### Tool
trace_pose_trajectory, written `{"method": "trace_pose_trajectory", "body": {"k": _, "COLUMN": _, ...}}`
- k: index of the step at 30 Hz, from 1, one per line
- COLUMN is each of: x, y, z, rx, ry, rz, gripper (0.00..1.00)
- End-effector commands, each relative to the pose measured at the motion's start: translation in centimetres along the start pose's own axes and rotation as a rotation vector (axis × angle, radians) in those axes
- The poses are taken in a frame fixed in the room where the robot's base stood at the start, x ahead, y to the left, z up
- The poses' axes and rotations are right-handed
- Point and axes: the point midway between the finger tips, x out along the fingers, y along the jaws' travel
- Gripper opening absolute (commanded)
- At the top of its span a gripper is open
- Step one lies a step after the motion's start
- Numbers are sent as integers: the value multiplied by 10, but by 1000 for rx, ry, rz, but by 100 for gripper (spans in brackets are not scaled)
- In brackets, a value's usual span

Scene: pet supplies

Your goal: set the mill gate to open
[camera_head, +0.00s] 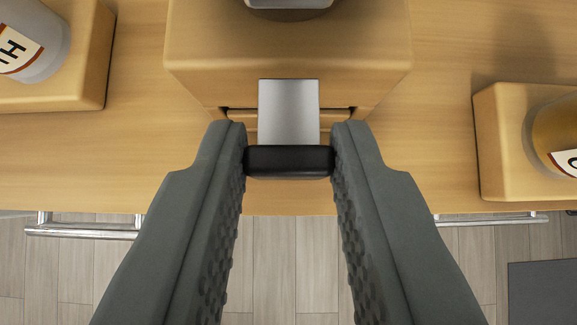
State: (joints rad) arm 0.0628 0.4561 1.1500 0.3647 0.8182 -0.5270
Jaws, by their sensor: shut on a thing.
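The mill gate shows as a flat grey metal plate (289,108) that sticks out from the front of a wooden block (290,58). A black bar-shaped handle (289,161) is at the plate's near end. My gripper (289,158) is shut on the black handle, with one grey ribbed finger against each end. The plate lies between narrow slots at the block's front. How far the plate reaches inside the block is hidden.
A wooden block (85,75) with a labelled jar (30,45) stands at the left. Another block (505,150) with an amber labelled jar (555,135) stands at the right. The wooden counter (400,190) ends just below the handle. Metal rails and floor show beyond its edge.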

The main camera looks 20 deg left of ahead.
Motion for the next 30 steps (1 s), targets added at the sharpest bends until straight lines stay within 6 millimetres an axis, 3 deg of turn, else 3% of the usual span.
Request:
{"method": "trace_pose_trajectory", "body": {"k": 3, "x": 0, "y": 0, "z": 1, "rx": 0, "ry": -4, "rz": -1, "gripper": 0}}
{"method": "trace_pose_trajectory", "body": {"k": 4, "x": 0, "y": 0, "z": 1, "rx": 0, "ry": -4, "rz": -1, "gripper": 28}}
{"method": "trace_pose_trajectory", "body": {"k": 7, "x": 0, "y": 0, "z": 1, "rx": 0, "ry": -4, "rz": -1, "gripper": 47}}
{"method": "trace_pose_trajectory", "body": {"k": 20, "x": -10, "y": 0, "z": 0, "rx": 0, "ry": -2, "rz": 0, "gripper": 47}}
{"method": "trace_pose_trajectory", "body": {"k": 30, "x": -71, "y": 0, "z": 0, "rx": -1, "ry": -1, "rz": 0, "gripper": 47}}
